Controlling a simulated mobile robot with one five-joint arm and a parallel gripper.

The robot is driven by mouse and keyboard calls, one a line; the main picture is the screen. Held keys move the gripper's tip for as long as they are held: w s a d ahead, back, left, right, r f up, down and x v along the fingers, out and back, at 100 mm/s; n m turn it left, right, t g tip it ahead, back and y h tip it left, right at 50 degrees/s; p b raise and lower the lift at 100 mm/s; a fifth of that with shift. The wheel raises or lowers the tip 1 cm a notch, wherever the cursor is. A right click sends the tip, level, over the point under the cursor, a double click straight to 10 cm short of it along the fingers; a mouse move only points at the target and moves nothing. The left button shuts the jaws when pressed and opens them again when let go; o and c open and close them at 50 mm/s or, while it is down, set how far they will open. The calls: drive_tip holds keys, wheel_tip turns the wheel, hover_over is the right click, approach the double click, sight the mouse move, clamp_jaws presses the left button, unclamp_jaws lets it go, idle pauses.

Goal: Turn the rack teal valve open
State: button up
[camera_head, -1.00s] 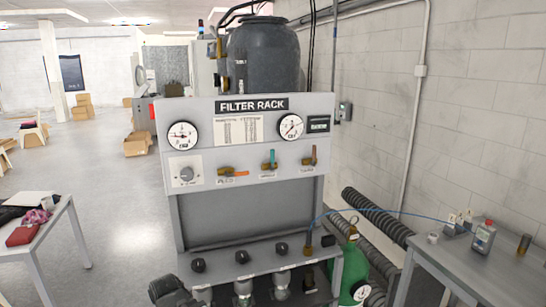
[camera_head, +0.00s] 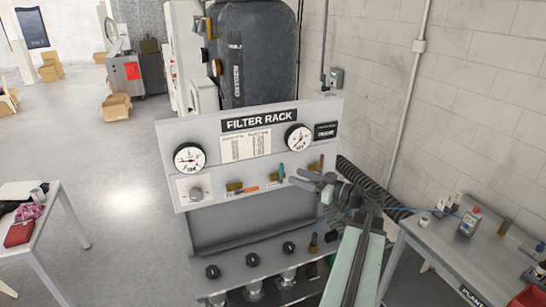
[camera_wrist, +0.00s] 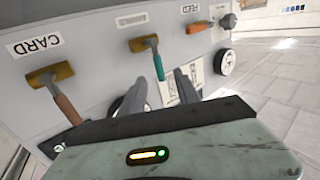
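The teal valve is on the front panel of the filter rack, its teal handle (camera_head: 281,172) pointing up from a brass body. In the wrist view, which is upside down, the teal handle (camera_wrist: 158,67) hangs down from its brass body (camera_wrist: 144,43). My gripper (camera_head: 303,179) is to the right of the teal handle in the head view. In the wrist view my gripper (camera_wrist: 162,88) has its two fingers apart, with the handle's tip showing in the gap between them. I cannot tell whether either finger touches it.
An orange-handled valve (camera_head: 243,189) lies level to the left. A rust-handled valve (camera_wrist: 63,97) stands on the other side, close to my arm. Gauges (camera_head: 189,157) and a knob (camera_head: 196,194) share the panel. A table (camera_head: 455,252) with bottles stands at right.

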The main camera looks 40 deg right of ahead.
sight(282, 181)
drive_tip(key=w, duration=0.2)
drive_tip(key=w+a, duration=0.1)
drive_tip(key=w, duration=0.4)
drive_tip(key=shift+w+a, duration=0.15)
drive_tip(key=shift+w, duration=0.1)
drive_tip(key=shift+s, duration=0.1)
clamp_jaws()
idle(1.0)
